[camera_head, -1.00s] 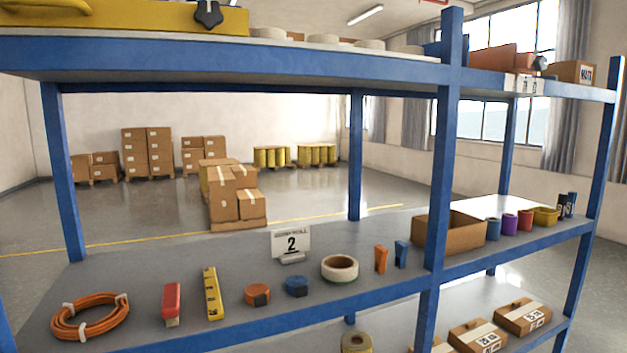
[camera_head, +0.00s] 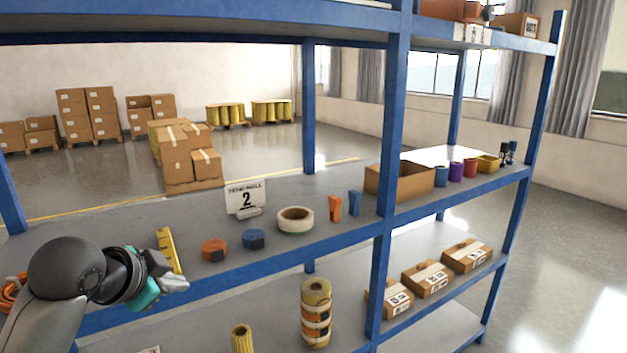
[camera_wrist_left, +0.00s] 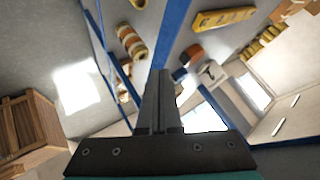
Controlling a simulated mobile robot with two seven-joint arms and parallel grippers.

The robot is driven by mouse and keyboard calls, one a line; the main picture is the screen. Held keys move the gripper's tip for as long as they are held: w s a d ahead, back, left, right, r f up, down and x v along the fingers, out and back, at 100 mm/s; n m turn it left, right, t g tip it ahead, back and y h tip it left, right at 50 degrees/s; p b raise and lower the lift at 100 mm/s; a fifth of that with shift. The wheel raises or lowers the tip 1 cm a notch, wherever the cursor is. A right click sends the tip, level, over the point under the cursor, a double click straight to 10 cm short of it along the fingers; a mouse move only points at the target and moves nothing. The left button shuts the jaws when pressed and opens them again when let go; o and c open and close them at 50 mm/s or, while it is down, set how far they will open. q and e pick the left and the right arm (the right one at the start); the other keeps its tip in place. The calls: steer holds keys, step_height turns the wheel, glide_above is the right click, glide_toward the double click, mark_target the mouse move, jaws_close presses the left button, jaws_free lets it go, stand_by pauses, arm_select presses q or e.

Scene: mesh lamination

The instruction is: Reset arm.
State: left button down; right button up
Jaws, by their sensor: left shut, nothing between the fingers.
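My left gripper (camera_head: 176,284) comes in from the left in the head view, in front of the middle shelf (camera_head: 120,229). In the left wrist view its fingers (camera_wrist_left: 161,88) are together with nothing between them. The yellow level (camera_head: 168,250) stands just behind it on the shelf. The gripper appears apart from the shelf goods. My arm hides part of the orange cable coil (camera_head: 12,292) at the left edge. My right gripper is not in view.
On the shelf lie an orange tape (camera_head: 214,249), a blue tape (camera_head: 253,239), a white roll (camera_head: 295,220) and an open carton (camera_head: 407,182). A blue post (camera_head: 391,160) stands to the right. A wooden crate (camera_wrist_left: 28,130) shows in the left wrist view.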

arm_select(q)
steer(key=s+d+f+n+g, duration=0.2)
steer(key=s+f, duration=0.4)
steer(key=f, duration=0.2)
steer(key=s+d+f+n+g, duration=0.1)
steer(key=s+d+f+n, duration=0.15)
steer(key=s+f, duration=0.5)
steer(key=s+d+f+n+g+y, duration=0.1)
steer(key=s+f+n+g, duration=0.15)
steer(key=s, duration=0.45)
steer(key=s+d+f+n+g, duration=0.1)
steer(key=s+f, duration=0.3)
steer(key=s, duration=0.3)
step_height(320, 180, down, 30)
steer(key=s+b, duration=0.2)
steer(key=b, duration=0.6)
steer(key=s+a+f+g+b, duration=0.1)
steer(key=s+f+b, duration=0.3)
steer(key=s+f, duration=0.3)
steer(key=s+a+f+g+b, duration=0.1)
steer(key=s+f+b, duration=0.3)
steer(key=f, duration=1.2)
steer(key=s, duration=0.4)
steer(key=shift+s+a+m, duration=0.25)
steer(key=shift+s+m, duration=0.05)
